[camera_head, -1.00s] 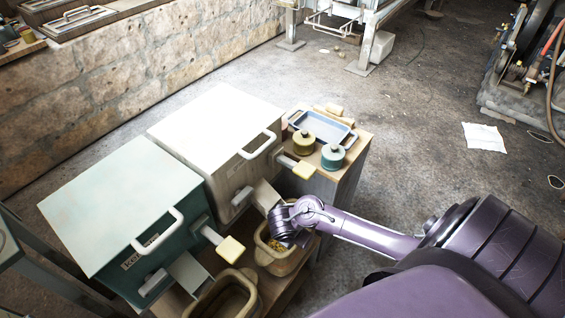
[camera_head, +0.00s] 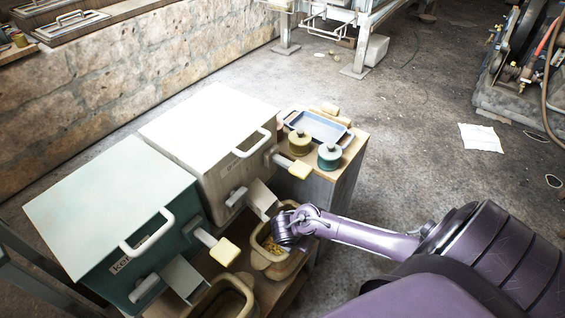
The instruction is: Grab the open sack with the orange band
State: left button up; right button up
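No orange band shows in this view. Two tan open-topped vessels with thick rims, which may be sacks, stand below the dispensers. One (camera_head: 268,261) holds yellow pieces, and the nearer one (camera_head: 241,283) is cut off by the bottom edge. My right gripper (camera_head: 286,243) is at the far vessel's right side, over its opening. Its fingers are hidden or too small to read, and I cannot tell whether it touches the vessel. My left gripper is not in view.
A teal dispenser (camera_head: 110,205) and a cream dispenser (camera_head: 212,130) stand side by side with chutes and yellow-tipped levers. Open floor lies to the right, with a paper sheet (camera_head: 481,138).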

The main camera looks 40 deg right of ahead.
jog(key=shift+f, duration=0.2)
dwell(0.3)
grip_shut()
jog(key=shift+s+f, duration=0.1)
jog(key=shift+s, duration=0.15)
dwell(0.9)
jog(key=shift+w+d, duration=0.1)
jog(key=shift+w, duration=0.05)
